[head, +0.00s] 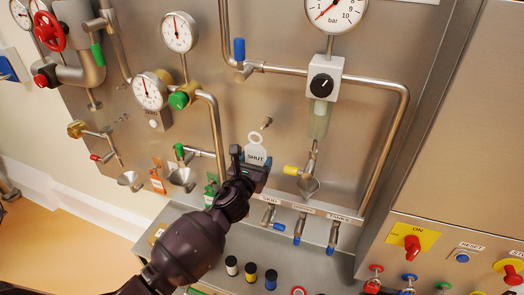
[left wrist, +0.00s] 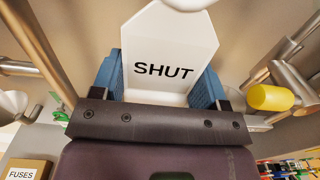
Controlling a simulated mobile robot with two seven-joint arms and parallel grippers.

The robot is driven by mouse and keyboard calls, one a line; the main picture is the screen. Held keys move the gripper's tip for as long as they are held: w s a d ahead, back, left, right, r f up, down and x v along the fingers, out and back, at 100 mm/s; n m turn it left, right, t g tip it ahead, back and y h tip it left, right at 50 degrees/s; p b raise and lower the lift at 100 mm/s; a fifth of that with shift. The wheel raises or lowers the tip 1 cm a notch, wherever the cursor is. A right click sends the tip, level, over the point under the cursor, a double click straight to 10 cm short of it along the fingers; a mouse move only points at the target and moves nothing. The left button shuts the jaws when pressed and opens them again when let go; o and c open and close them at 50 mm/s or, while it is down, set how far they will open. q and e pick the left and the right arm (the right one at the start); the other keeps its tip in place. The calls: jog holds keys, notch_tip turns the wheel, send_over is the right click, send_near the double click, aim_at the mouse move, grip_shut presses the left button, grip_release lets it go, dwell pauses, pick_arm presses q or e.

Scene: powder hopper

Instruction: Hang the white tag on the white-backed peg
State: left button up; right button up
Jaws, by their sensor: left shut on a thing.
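The white tag (head: 255,157) reads SHUT and has a ring at its top. My left gripper (head: 250,172) is shut on its lower part and holds it upright in front of the steel panel. The left wrist view shows the tag (left wrist: 165,55) between the blue finger pads, its ring cut off by the top edge. A short metal peg (head: 267,122) sticks out of the panel just above and right of the ring, and the ring looks apart from it. I cannot make out a white backing there. My right gripper is not in view.
A yellow-handled valve (head: 292,170) and a funnel (head: 308,186) are close on the right. A vertical pipe (head: 217,130) and a green-handled valve (head: 180,151) are on the left. An orange tag (head: 157,180) and a green tag (head: 211,190) hang lower left.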

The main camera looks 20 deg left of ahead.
pick_arm(q)
jog(key=s, duration=1.1)
jog(key=shift+a+r, duration=0.2)
jog(key=shift+r, duration=0.05)
jog(key=shift+r+p, duration=0.4)
jog(key=shift+p, duration=0.2)
jog(key=shift+s, duration=0.1)
jog(key=s, duration=0.7)
jog(key=shift+s, duration=0.2)
jog(key=shift+w+a, duration=0.1)
dwell(0.9)
